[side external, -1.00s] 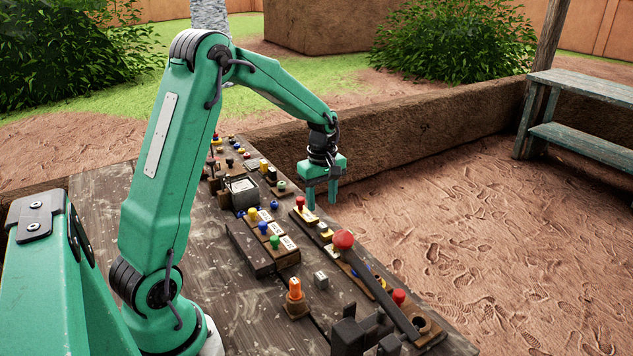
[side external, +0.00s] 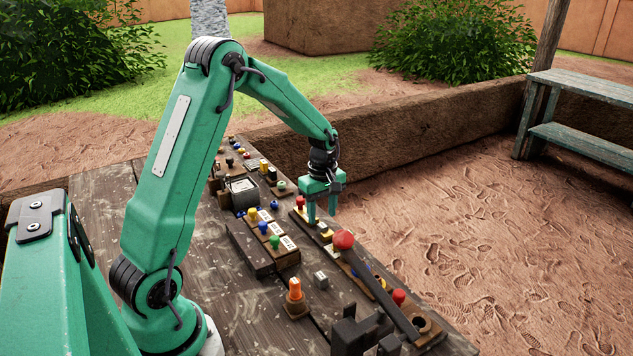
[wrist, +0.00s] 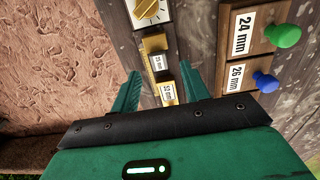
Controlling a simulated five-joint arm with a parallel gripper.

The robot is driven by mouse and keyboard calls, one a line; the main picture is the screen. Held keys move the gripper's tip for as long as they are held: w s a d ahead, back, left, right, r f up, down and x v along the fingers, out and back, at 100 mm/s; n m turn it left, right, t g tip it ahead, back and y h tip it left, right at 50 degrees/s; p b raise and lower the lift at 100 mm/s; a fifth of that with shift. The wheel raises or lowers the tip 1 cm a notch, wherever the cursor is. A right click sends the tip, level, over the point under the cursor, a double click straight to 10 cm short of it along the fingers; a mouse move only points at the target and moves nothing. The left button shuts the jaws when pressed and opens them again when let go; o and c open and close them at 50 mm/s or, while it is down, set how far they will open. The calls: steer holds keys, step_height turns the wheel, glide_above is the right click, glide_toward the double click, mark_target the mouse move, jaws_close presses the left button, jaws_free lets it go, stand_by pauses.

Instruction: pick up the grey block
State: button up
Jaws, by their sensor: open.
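A small grey block (side external: 321,280) sits on the wooden bench in the side view, in front of the rack with the coloured knobs. I do not see it in the wrist view. My gripper (side external: 322,218) is open and empty, pointing down over the far part of the long board, well behind the grey block.
A red-knobbed lever (side external: 343,240) leans over the board's near end. An orange peg (side external: 295,290) stands left of the grey block. The knob rack (side external: 250,250) lies behind it. Dark blocks (side external: 360,330) stand at the front. Bare bench (side external: 240,310) lies to the left.

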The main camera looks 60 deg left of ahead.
mark_target(322, 225)
steer(key=shift+f, duration=2)
steer(key=shift+c, duration=0.3)
jaws_close()
